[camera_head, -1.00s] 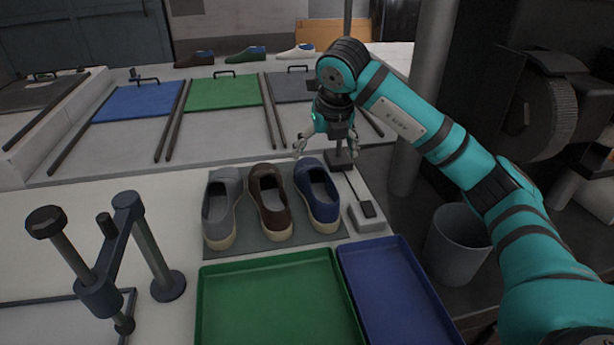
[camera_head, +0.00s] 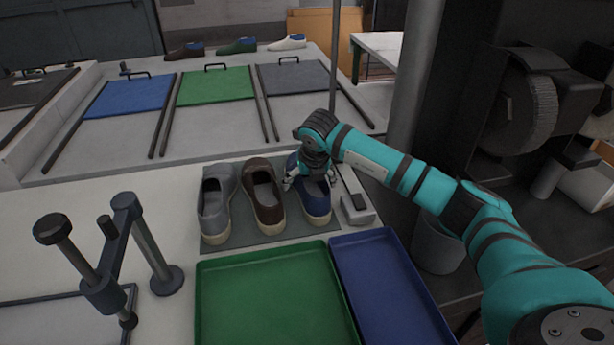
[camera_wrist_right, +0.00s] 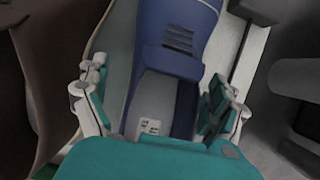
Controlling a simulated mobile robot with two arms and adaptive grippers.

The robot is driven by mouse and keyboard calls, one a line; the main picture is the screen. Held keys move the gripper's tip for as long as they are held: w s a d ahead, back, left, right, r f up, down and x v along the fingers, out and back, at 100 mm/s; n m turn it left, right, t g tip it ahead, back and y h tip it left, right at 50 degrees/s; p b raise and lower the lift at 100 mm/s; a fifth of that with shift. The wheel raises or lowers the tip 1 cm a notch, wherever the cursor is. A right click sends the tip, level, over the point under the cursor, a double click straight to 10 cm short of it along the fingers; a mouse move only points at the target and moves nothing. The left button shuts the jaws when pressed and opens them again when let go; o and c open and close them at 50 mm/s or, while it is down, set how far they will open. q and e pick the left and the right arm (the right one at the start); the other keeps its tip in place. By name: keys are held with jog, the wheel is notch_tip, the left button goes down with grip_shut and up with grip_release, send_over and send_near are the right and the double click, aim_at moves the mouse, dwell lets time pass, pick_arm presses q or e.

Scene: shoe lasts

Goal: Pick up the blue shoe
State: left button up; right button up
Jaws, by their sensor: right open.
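The blue shoe (camera_head: 317,205) stands at the right end of a row of three shoes on a grey mat (camera_head: 243,239). My right gripper (camera_head: 308,184) is over it and hides part of its upper. In the right wrist view the blue shoe (camera_wrist_right: 180,35) lies between the spread fingers of my right gripper (camera_wrist_right: 160,100), with its opening and inner label facing the camera. The fingers are open, one on each side of the shoe. I cannot tell whether they touch it. My left gripper is not in view.
The brown shoe (camera_head: 265,200) stands close to the left of the blue one, and the grey shoe (camera_head: 216,207) is further left. A small grey box (camera_head: 357,209) is close on the right. Green (camera_head: 272,300) and blue (camera_head: 390,290) trays lie in front.

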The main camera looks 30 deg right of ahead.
jog(key=shift+w+f, duration=0.25)
jog(key=shift+f, duration=0.35)
jog(key=c, duration=1.5)
jog(key=shift+c, duration=0.3)
jog(key=shift+r, duration=0.15)
